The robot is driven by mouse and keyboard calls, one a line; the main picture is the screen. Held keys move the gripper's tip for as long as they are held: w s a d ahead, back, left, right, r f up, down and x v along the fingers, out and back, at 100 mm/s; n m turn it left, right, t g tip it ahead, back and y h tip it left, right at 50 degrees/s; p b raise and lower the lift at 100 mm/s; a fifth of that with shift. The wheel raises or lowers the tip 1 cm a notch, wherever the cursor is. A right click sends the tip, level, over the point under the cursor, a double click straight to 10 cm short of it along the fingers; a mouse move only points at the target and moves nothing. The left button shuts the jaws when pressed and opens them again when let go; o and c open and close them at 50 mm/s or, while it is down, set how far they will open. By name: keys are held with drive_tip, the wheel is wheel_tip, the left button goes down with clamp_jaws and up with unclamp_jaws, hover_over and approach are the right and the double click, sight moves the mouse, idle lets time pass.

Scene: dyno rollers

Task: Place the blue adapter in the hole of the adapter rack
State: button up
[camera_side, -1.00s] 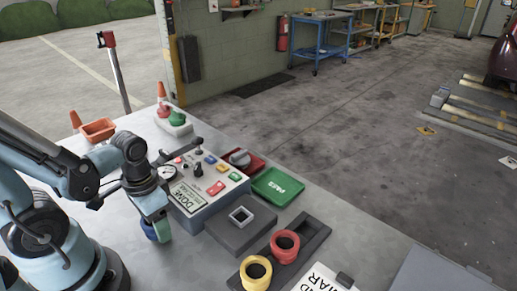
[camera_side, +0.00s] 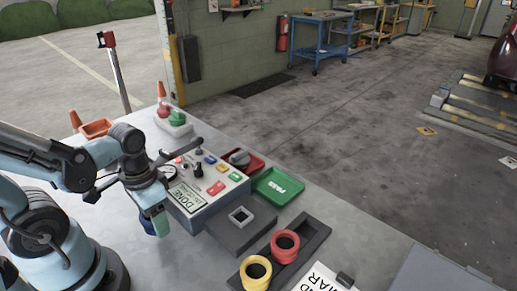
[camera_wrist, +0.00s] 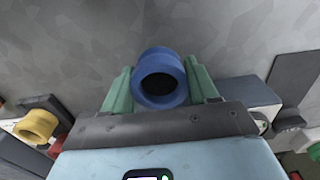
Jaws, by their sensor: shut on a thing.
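The blue adapter (camera_side: 147,226) is a short ring-like collar. My gripper (camera_side: 156,222) is shut on it and holds it near the table's left part, in front of the grey control box. In the wrist view the blue adapter (camera_wrist: 160,62) sits between the two green fingers of my gripper (camera_wrist: 159,72), with its dark bore facing the camera. The dark adapter rack (camera_side: 318,232) lies at the front right, well away from my gripper. A yellow adapter (camera_side: 256,284) and a red adapter (camera_side: 285,256) stand in it. The rack's far end shows a bare recess.
The grey control box (camera_side: 205,208) with buttons and a dark block with a square socket (camera_side: 241,216) stand between my gripper and the rack. A green PASS tray (camera_side: 278,187) and a red tray (camera_side: 256,162) lie behind. A white sign (camera_side: 320,280) lies beside the rack.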

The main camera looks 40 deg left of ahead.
drive_tip(key=shift+r, duration=0.75)
drive_tip(key=s+d+r, duration=0.1)
drive_tip(key=d+r, duration=0.1)
drive_tip(key=d, duration=0.1)
drive_tip(key=s+d+r, duration=0.1)
drive_tip(key=d+r, duration=0.2)
drive_tip(key=d, duration=0.1)
drive_tip(key=s+d+r, duration=0.2)
drive_tip(key=d, duration=0.1)
drive_tip(key=shift+d+r, duration=0.25)
drive_tip(key=shift+r, duration=0.1)
drive_tip(key=w+a+r, duration=0.3)
drive_tip(key=w+a, duration=0.1)
drive_tip(key=w, duration=0.6)
drive_tip(key=w+a+r, duration=0.3)
drive_tip(key=w+r, duration=0.1)
drive_tip(key=w, duration=0.6)
drive_tip(key=w+d+f+m, duration=0.3)
drive_tip(key=d+f, duration=0.2)
drive_tip(key=d, duration=0.5)
drive_tip(key=w+d+f+m, duration=0.2)
drive_tip(key=w+d+f, duration=0.25)
drive_tip(key=d, duration=0.55)
drive_tip(key=shift+s+f, duration=0.2)
drive_tip(key=shift+f, duration=1.5)
drive_tip(key=shift+s+f, duration=0.2)
drive_tip(key=shift+f, duration=1.45)
drive_tip(key=shift+f, duration=0.35)
